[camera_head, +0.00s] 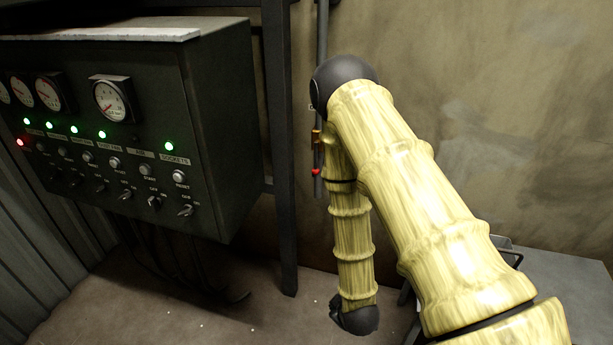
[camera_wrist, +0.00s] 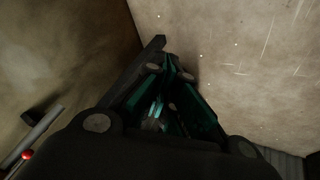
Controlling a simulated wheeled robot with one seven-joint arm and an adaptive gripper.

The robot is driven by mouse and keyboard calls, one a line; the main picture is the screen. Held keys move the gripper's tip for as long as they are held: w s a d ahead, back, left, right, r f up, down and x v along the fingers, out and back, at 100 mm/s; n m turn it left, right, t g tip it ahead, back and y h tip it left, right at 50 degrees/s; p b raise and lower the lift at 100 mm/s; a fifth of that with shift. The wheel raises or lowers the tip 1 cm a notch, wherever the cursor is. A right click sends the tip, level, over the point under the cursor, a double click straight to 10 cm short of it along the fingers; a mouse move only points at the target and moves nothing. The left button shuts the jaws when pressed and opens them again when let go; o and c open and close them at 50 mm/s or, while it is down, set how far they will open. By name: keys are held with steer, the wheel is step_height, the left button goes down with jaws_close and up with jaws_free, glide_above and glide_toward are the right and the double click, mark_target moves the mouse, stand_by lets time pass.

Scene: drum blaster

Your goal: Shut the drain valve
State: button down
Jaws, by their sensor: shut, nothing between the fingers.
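A grey vertical pipe (camera_head: 319,90) runs down the wall in the head view, partly behind my arm. It carries a small brass-coloured fitting (camera_head: 316,137) and a red knob (camera_head: 315,172) below it, which may be the drain valve's handle. In the wrist view a grey pipe (camera_wrist: 36,134) with a red knob (camera_wrist: 27,155) lies at the lower left edge, well to the side of my gripper. My gripper (camera_wrist: 170,66) is shut and empty, apart from the pipe and knob. In the head view my gripper cannot be made out clearly.
A dark control cabinet (camera_head: 215,120) with gauges, green lights and switches stands at left. A dark upright post (camera_head: 281,150) stands between it and the pipe. A grey surface (camera_head: 565,290) is at lower right. Bare floor (camera_head: 200,315) lies below the cabinet.

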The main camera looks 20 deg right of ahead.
steer(key=w+r+n+t+b, duration=0.1)
steer(key=w+r+n+t, duration=0.15)
steer(key=w, duration=0.35)
steer(key=w+d+r+n+t+b, duration=0.1)
steer(key=w+r+t, duration=0.15)
steer(key=w, duration=0.35)
steer(key=w+r+n+t+b, duration=0.1)
steer(key=w+r+n, duration=0.1)
steer(key=w+r, duration=0.3)
steer(key=n+t+b, duration=0.3)
steer(key=n+t, duration=0.2)
steer(key=n, duration=0.1)
glide_toward(316, 158)
steer(key=a+f, duration=0.3)
steer(key=a, duration=0.1)
steer(key=shift+s+d+f+h, duration=0.1)
steer(key=shift+s+f+h, duration=0.05)
steer(key=shift+s+h, duration=0.2)
steer(key=w+p, duration=0.1)
steer(key=w, duration=0.9)
steer(key=shift+d, duration=0.3)
steer(key=shift+s+d, duration=0.1)
steer(key=shift+s+d+f+n, duration=0.1)
steer(key=shift+d+n, duration=0.05)
steer(key=shift+n, duration=0.1)
